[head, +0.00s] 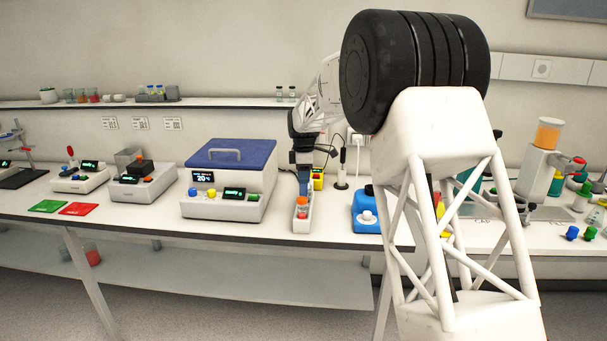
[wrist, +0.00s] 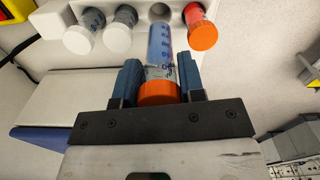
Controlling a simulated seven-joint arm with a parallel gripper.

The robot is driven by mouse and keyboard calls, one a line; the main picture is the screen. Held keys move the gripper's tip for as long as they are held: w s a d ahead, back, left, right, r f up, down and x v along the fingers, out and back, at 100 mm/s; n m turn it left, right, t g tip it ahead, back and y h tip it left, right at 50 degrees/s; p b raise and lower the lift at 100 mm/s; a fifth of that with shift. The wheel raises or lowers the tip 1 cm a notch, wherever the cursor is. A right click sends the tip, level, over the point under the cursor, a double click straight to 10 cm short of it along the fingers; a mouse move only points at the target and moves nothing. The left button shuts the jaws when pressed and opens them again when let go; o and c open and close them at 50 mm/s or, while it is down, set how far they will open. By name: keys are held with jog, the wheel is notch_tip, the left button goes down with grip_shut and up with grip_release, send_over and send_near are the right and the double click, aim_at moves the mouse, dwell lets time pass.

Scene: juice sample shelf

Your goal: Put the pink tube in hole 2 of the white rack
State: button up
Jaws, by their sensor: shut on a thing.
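The white rack (head: 301,226) stands near the front edge of the bench in the head view. In the wrist view, two tubes with white caps (wrist: 90,38) and one orange-capped tube with red contents (wrist: 203,36) stand in a row at the top, with a dark, empty-looking hole between them. In the head view my gripper (head: 303,165) is above the rack's far part.
A blue-lidded machine (head: 225,183) stands close to the left of the rack, and a blue container (head: 366,212) to its right. A wall shelf (head: 215,102) runs above the bench.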

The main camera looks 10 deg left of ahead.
jog(key=shift+f, duration=1.75)
jog(key=shift+f, duration=2.55)
dwell(1.5)
jog(key=o, duration=1.1)
jog(key=shift+r, duration=3.9)
